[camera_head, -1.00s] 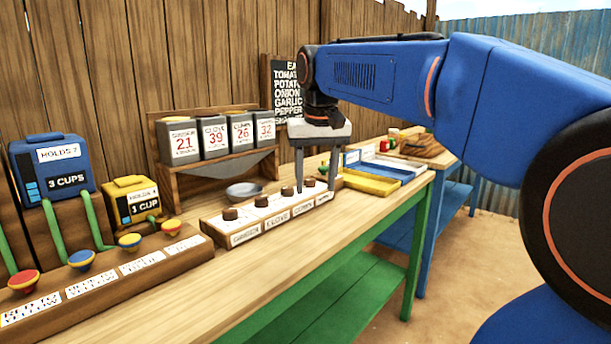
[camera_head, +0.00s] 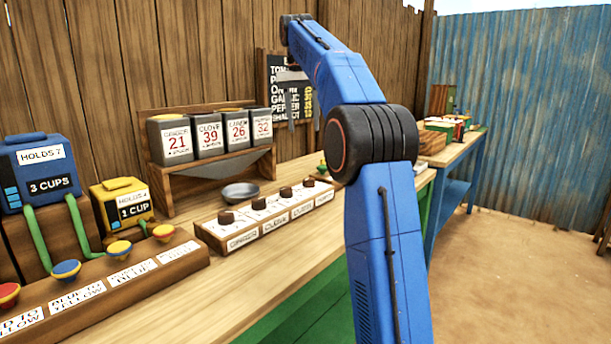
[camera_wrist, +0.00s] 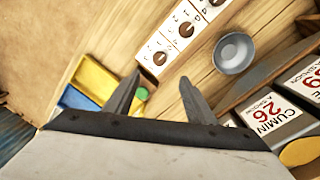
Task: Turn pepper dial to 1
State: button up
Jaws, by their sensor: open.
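The pepper dial appears to be the brown knob (camera_head: 308,181) at the right end of a wooden dial panel (camera_head: 205,236); its label is too small to read surely. The panel holds a row of brown knobs on white faces. In the wrist view the end knob (camera_wrist: 160,58) lies just beyond the fingertips, its pointer setting unclear. My gripper (camera_head: 301,122) is raised over the back of the counter, in front of the chalkboard, apart from the dials. Its two fingers also show in the wrist view (camera_wrist: 160,82), spread with nothing between them.
Spice bins with numbers (camera_head: 209,137) stand behind a small grey bowl (camera_head: 240,192). Blue (camera_head: 42,172) and yellow (camera_head: 123,203) dispensers are at the left. A yellow tray (camera_wrist: 98,80) and a small green object (camera_wrist: 142,94) lie near the panel's end. The chalkboard (camera_head: 273,68) is behind.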

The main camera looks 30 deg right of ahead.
aim_at(308, 179)
jog(key=f, duration=0.5)
jog(key=d+f, duration=0.1)
jog(key=f, duration=1.1)
jog(key=shift+s+d+f, duration=0.15)
jog(key=shift+s, duration=0.05)
jog(key=shift+c, duration=0.3)
jog(key=c, duration=1)
